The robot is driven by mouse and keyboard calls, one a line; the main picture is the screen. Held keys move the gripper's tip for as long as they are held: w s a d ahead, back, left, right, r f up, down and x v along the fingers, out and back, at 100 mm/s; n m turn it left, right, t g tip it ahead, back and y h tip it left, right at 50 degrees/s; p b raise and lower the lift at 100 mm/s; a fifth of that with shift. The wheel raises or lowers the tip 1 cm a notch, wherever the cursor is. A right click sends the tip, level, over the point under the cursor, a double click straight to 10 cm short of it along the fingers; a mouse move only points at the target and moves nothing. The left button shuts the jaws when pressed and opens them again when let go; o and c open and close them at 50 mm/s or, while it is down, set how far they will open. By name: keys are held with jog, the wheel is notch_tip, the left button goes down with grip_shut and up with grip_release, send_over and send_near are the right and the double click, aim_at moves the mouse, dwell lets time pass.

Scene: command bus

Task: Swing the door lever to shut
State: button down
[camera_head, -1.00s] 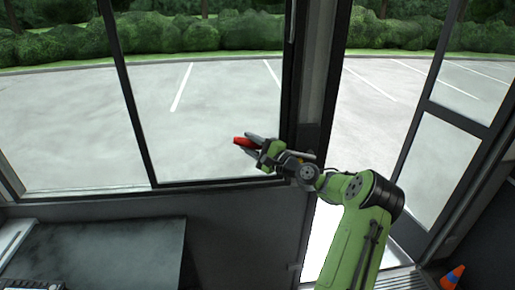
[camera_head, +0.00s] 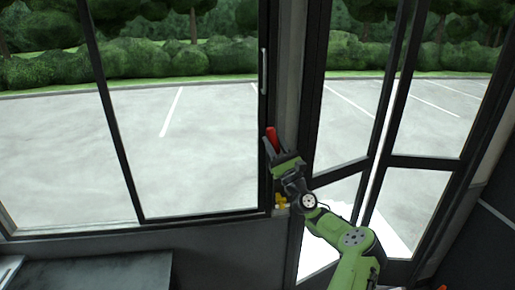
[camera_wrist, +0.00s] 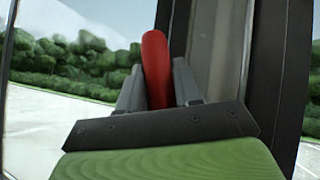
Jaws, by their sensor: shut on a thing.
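The door lever's red handle (camera_head: 272,136) stands nearly upright beside the dark post between the side window and the doorway. In the wrist view the red handle (camera_wrist: 156,62) rises between my two grey fingers. My gripper (camera_head: 274,150) is shut on it; in the wrist view my gripper (camera_wrist: 158,88) has one finger on each side of the handle. The lever's lower end and pivot are hidden behind my gripper. The glass door (camera_head: 384,155) to the right has dark-framed leaves across the doorway, with a bright narrow gap between them.
A large side window (camera_head: 190,130) with dark frames fills the left. A grey desk top (camera_head: 110,272) is at lower left. Small yellow parts (camera_head: 281,200) sit beside my wrist near the post. A parking lot and hedge lie outside.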

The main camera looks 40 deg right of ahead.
jog(key=shift+s+d+r+m+g+h, duration=0.2)
jog(key=shift+s+d+m+h, duration=0.45)
jog(key=shift+d+m+h, duration=0.5)
jog(key=shift+s+d+r+m+g+h, duration=0.2)
jog(key=shift+s+d+m+h, duration=0.45)
jog(key=shift+m+h, duration=0.5)
jog(key=shift+s+d+r+m+g+h, duration=0.2)
jog(key=shift+s+d+m+h, duration=0.6)
jog(key=shift+m, duration=0.6)
jog(key=shift+w+d+h, duration=0.1)
jog(key=shift+w+h, duration=0.05)
jog(key=shift+h, duration=0.15)
jog(key=shift+f, duration=0.1)
jog(key=c, duration=0.9)
grip_release()
jog(key=shift+d, duration=0.1)
jog(key=shift+o, duration=0.2)
jog(key=shift+f, duration=0.15)
jog(key=b+v, duration=0.2)
jog(key=v, duration=1.3)
jog(key=shift+s, duration=0.4)
